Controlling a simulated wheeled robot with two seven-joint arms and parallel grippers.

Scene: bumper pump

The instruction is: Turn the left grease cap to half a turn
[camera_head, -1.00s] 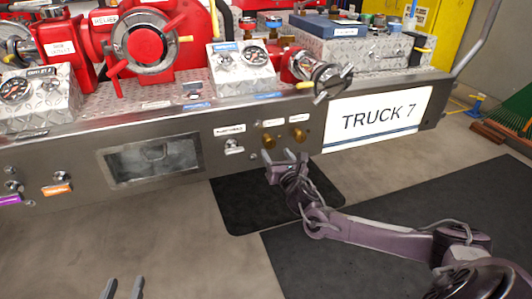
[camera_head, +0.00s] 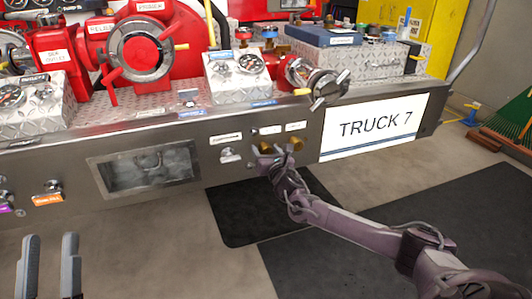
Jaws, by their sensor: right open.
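Two brass grease caps stick out of the front of the metal bumper, under small white labels. The left grease cap (camera_head: 265,147) is partly hidden by my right gripper (camera_head: 266,153). The right grease cap (camera_head: 297,144) shows just to the right of it. My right gripper is open, its fingers pointing at the bumper on either side of the left cap; I cannot tell if they touch it. My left gripper (camera_head: 49,238) is open and empty at the lower left, in front of the bumper and well away from the caps.
A labelled metal knob (camera_head: 229,155) is left of the caps, with a recessed window (camera_head: 147,167) further left. A white TRUCK 7 sign (camera_head: 375,127) is to the right. Red valves (camera_head: 140,50) and gauges stand on top. Dark mats (camera_head: 400,220) lie on the floor.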

